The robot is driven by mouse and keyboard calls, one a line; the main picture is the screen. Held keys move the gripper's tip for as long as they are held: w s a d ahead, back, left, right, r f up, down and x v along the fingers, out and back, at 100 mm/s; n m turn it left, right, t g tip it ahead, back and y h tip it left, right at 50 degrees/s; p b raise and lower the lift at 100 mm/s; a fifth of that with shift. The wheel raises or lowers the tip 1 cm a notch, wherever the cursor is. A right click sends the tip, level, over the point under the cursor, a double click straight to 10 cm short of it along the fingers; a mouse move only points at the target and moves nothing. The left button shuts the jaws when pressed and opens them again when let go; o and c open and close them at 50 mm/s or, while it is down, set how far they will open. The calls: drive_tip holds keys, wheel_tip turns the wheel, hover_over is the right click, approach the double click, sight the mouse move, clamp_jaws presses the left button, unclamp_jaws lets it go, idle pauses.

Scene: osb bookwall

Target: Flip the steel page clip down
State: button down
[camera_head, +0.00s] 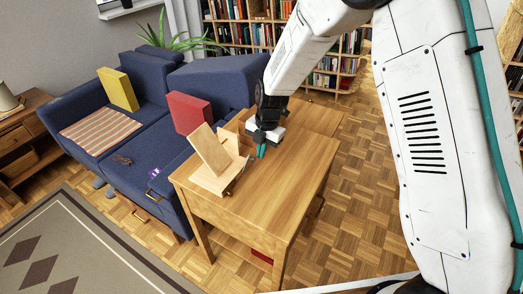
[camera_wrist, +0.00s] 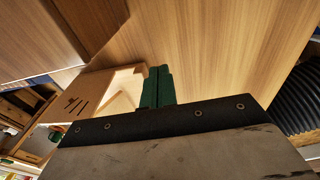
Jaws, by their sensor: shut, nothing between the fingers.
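A wooden book stand (camera_head: 212,158) with a tilted back panel stands on the wooden table (camera_head: 275,200). A small dark detail (camera_head: 229,192) shows at its front lower edge; I cannot tell if it is the steel page clip. No clip can be made out clearly in the wrist view. My gripper (camera_head: 261,151) points down above the table, to the right of the stand and apart from it. In the wrist view its green fingers (camera_wrist: 156,87) are together with nothing between them.
A slotted wooden piece (camera_wrist: 82,97) shows beyond my fingers in the wrist view. A blue sofa (camera_head: 140,150) with yellow (camera_head: 118,89) and red (camera_head: 189,112) cushions stands left of the table. The table's front half is clear. Bookshelves (camera_head: 245,30) line the back.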

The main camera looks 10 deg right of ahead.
drive_tip(key=shift+a, duration=0.1)
idle(0.7)
drive_tip(key=shift+s+a+f, duration=0.2)
drive_tip(key=shift+s+a, duration=0.15)
drive_tip(key=shift+s, duration=0.3)
drive_tip(key=shift+r, duration=0.25)
drive_tip(key=w+d+r, duration=0.1)
drive_tip(key=d+r, duration=0.1)
drive_tip(key=r, duration=0.3)
drive_tip(key=w+d+r, duration=0.2)
drive_tip(key=d+r, duration=0.1)
drive_tip(key=r, duration=0.3)
drive_tip(key=shift+w, duration=0.25)
